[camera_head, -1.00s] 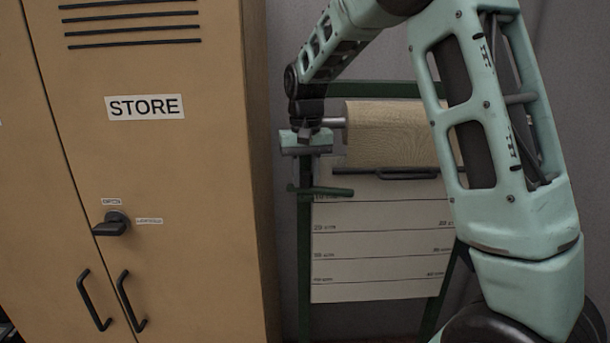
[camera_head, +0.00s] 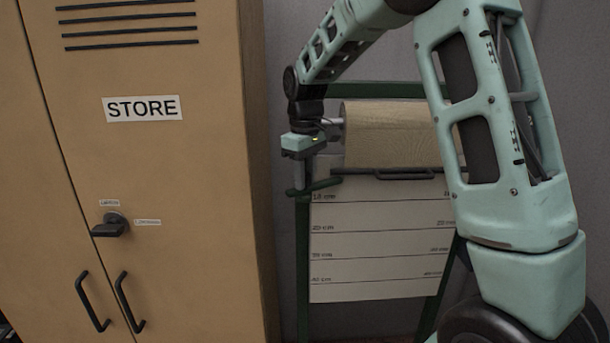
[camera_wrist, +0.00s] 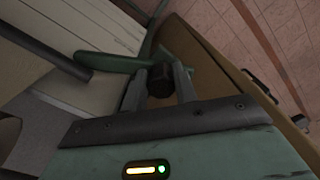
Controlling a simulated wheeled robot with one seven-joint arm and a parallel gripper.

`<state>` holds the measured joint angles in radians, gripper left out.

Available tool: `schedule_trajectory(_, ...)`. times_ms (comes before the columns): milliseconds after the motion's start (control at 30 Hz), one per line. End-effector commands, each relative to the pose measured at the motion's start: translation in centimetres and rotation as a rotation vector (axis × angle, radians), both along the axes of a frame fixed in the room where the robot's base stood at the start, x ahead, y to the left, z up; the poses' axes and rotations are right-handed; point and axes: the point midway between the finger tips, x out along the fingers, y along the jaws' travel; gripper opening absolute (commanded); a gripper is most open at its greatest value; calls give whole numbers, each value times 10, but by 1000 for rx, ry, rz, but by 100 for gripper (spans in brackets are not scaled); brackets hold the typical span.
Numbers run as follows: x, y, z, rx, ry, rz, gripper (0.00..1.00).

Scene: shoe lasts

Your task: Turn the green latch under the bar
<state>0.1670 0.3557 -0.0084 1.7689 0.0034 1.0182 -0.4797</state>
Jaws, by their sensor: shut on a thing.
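The green latch (camera_head: 322,185) sits on the left upright of the green stand, just below the left end of the dark bar (camera_head: 350,171). Its free arm points right and tilts slightly up towards the bar. In the wrist view the latch (camera_wrist: 108,62) lies across beyond my fingers, its end close to the bar (camera_wrist: 48,42); I cannot tell whether they touch. My gripper (camera_head: 299,184) points down at the latch's pivot end. In the wrist view my gripper (camera_wrist: 160,72) has one finger on each side of the latch's dark round hub and is shut on it.
A paper roll (camera_head: 390,135) hangs above the bar, with a marked paper sheet (camera_head: 378,240) hanging below. A tan cabinet (camera_head: 190,200) labelled STORE stands close on the left, with a dark handle (camera_head: 112,225). A grey wall is behind.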

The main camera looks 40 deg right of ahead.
Motion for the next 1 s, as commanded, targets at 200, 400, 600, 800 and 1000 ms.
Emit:
schedule_trajectory(200,2,0,2,-1,-7,33,0)
schedule_trajectory(400,2,0,2,-2,-7,38,0)
schedule_trajectory(600,2,-1,2,-2,-8,38,31)
schedule_trajectory(800,1,0,1,-2,-5,36,50)
schedule_trajectory(1000,1,0,3,-1,-3,35,50)
